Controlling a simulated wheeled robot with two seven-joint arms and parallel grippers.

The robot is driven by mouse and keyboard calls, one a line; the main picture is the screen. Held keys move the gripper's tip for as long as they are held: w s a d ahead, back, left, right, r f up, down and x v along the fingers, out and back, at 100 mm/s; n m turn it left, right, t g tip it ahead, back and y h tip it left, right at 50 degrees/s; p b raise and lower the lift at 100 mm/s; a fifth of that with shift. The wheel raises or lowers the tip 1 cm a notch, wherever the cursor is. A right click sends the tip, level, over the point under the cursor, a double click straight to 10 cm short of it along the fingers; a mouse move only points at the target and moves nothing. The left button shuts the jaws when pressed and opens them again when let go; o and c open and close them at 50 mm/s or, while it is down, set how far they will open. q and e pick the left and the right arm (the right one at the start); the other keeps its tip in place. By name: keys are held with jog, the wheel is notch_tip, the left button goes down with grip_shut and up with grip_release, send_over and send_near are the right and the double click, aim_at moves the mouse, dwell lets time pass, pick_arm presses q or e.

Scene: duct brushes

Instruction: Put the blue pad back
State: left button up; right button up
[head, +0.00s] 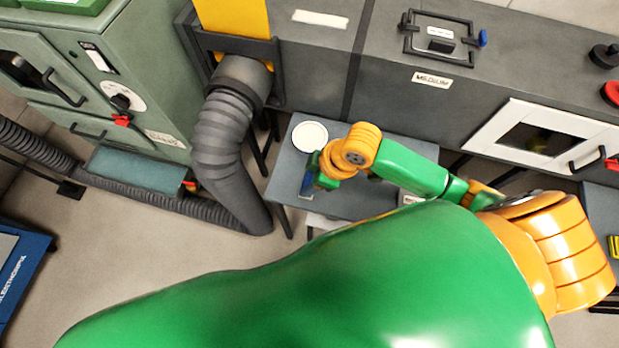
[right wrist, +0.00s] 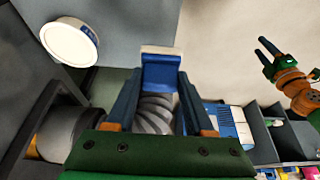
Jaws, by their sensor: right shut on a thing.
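My right gripper (head: 314,178) is over the small grey table (head: 352,205) in the head view, pointing away to the left. It is shut on a blue pad (right wrist: 160,73) with a pale end strip, held between the two fingers in the right wrist view. In the head view only a little of the blue pad (head: 307,187) shows beside the fingers. I cannot tell whether the pad touches the table. My left gripper (right wrist: 269,53) shows at the right of the right wrist view, its two fingers apart and empty.
A thick grey duct (head: 217,130) hangs left of the table. A grey machine (head: 420,85) stands behind it, and a green cabinet (head: 160,105) stands left. Open floor lies front left.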

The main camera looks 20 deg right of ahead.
aim_at(309, 174)
jog(key=w+f, duration=0.2)
jog(key=f, duration=0.1)
jog(key=w+d+f+b, duration=0.1)
jog(key=f, duration=0.1)
jog(key=shift+w, duration=0.35)
jog(key=shift+d+f, duration=0.1)
jog(key=shift+f, duration=1.45)
jog(key=shift+f+b, duration=0.15)
jog(key=shift+b, duration=0.15)
jog(key=o, duration=1.3)
jog(key=shift+r, duration=0.4)
jog(key=p+v, duration=0.2)
jog(key=v, duration=0.9)
jog(key=shift+d+r, duration=0.15)
jog(key=shift+r, duration=0.1)
jog(key=shift+s, duration=0.2)
